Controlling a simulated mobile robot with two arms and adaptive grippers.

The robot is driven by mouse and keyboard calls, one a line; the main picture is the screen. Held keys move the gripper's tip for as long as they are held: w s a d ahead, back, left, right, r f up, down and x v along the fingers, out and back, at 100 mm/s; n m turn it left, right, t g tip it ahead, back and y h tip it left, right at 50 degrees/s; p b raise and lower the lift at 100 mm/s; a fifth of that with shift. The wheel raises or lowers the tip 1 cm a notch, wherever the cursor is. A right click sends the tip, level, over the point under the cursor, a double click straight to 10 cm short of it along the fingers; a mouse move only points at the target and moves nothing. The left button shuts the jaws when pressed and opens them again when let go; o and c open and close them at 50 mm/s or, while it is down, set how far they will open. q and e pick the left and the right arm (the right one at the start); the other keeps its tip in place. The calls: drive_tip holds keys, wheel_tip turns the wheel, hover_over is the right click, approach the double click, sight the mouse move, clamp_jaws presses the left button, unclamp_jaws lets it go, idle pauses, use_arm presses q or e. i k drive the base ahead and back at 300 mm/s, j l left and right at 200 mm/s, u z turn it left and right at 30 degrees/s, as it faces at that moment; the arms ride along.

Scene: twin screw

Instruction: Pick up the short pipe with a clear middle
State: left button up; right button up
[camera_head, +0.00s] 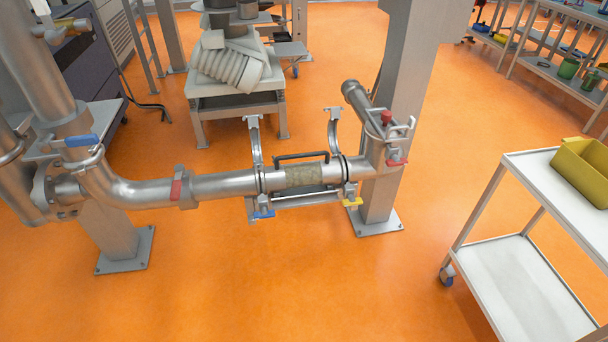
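The short pipe with a clear middle (304,175) sits in the horizontal steel pipe line at the centre of the head view. Its middle section looks translucent and brownish, with a black handle (301,156) above it. Two curved clamp halves stand swung up, the left clamp (254,138) and the right clamp (334,128). Below them hang a blue-handled latch (263,213) and a yellow-handled latch (353,202). Neither of my grippers shows in this view.
A white cart (524,290) with a yellow bin (583,170) on its top stands at the right. Steel posts (377,200) support the line. The orange floor in front is clear. Shelves (560,62) stand at the back right.

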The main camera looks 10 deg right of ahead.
sight(328, 172)
drive_tip(key=z, duration=2.05)
drive_tip(key=u, duration=1.7)
drive_tip(key=i+j, duration=0.1)
drive_tip(key=i, duration=0.2)
drive_tip(key=i+j+z, duration=0.1)
drive_tip(key=i, duration=0.15)
